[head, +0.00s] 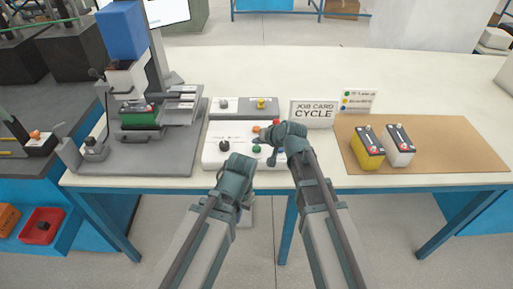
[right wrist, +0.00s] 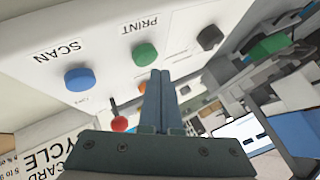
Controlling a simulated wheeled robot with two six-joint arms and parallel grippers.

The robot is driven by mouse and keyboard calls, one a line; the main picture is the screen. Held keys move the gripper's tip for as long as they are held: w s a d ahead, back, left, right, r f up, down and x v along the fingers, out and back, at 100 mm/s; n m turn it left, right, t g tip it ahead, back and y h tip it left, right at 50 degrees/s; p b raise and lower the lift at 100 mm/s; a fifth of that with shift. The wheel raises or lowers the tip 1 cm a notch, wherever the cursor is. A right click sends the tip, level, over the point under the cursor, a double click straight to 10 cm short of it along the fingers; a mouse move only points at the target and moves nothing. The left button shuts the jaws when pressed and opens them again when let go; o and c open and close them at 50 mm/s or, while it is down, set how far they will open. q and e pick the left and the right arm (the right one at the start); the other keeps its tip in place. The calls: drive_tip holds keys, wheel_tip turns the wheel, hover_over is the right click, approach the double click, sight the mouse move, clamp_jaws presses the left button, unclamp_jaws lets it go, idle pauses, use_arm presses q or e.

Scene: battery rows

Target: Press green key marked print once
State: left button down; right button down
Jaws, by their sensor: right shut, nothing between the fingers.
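The green key (right wrist: 146,53) with the word PRINT beside it is on the white key panel (right wrist: 108,60) in the right wrist view. It is a round raised cap and also shows in the head view (head: 256,149). My right gripper (right wrist: 160,74) is shut and empty. Its fingertips appear near the green key, between it and the black key, with no clear contact visible. In the head view my right gripper (head: 268,136) is over the panel's right part. My left gripper (head: 237,163) is at the panel's front edge; its fingers are hidden.
A blue SCAN key (right wrist: 79,78), a black key (right wrist: 209,37), an orange key (right wrist: 142,87) and a red-tipped lever (right wrist: 118,123) surround the green key. A grey press station (head: 185,145) stands left. Two batteries stand on a brown mat (head: 440,145) at right.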

sight(258, 150)
drive_tip(key=shift+f, duration=0.1)
drive_tip(key=shift+f+b, duration=0.3)
drive_tip(key=shift+b, duration=0.15)
drive_tip(key=shift+f+b, duration=0.5)
idle(0.8)
idle(0.3)
drive_tip(key=shift+r+p, duration=0.95)
drive_tip(key=shift+p, duration=0.05)
wheel_tip(258, 150, up, 5)
drive_tip(key=p, duration=0.5)
